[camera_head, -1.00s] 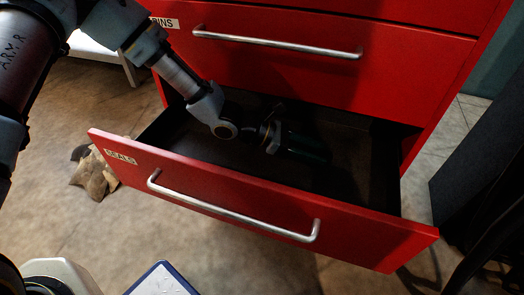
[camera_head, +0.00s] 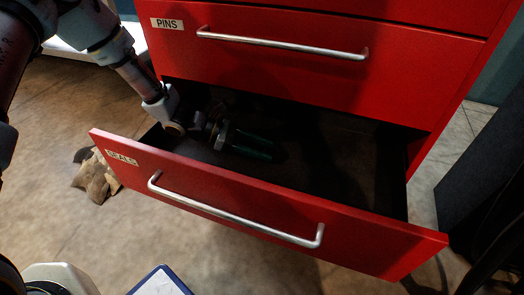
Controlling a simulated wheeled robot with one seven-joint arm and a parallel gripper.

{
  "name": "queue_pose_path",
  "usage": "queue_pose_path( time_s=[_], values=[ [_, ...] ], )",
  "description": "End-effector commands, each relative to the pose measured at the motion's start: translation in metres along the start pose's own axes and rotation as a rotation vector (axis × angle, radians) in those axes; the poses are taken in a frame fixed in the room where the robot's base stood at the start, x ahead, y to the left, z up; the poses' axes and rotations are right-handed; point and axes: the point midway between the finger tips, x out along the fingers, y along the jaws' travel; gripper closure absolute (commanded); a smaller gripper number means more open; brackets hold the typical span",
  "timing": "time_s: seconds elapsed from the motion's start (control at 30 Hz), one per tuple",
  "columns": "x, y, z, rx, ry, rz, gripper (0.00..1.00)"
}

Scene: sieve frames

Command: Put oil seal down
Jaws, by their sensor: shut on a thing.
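The open drawer labelled SEALS (camera_head: 215,200) is pulled out of the red cabinet. My arm reaches down into its left part from the upper left. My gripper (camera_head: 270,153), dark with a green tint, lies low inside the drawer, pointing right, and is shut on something. I cannot make out the oil seal in the dark interior; the gripper and shadow hide what is between the jaws. I cannot tell whether it touches the drawer floor.
The closed PINS drawer (camera_head: 300,65) hangs above the open one. The drawer's right interior (camera_head: 345,175) looks empty but is dark. A crumpled brown cloth-like thing (camera_head: 95,174) lies on the floor at left. A blue-edged board (camera_head: 160,282) shows at the bottom.

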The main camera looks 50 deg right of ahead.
Motion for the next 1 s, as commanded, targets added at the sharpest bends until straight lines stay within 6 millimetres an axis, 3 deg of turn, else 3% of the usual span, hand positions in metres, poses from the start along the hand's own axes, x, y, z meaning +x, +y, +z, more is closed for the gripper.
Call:
queue_pose_path(
  time_s=[0.37,0.4,0.67,1.0],
  values=[
    [0.0029,-0.0001,-0.0069,-0.001,0.000,0.000,1.00],
    [0.0031,-0.0001,-0.0073,0.000,0.000,0.000,0.49],
    [0.0029,-0.0001,-0.0066,0.000,0.000,0.000,0.20],
    [-0.0013,0.0004,-0.0034,0.000,0.001,0.002,0.20]
  ],
)
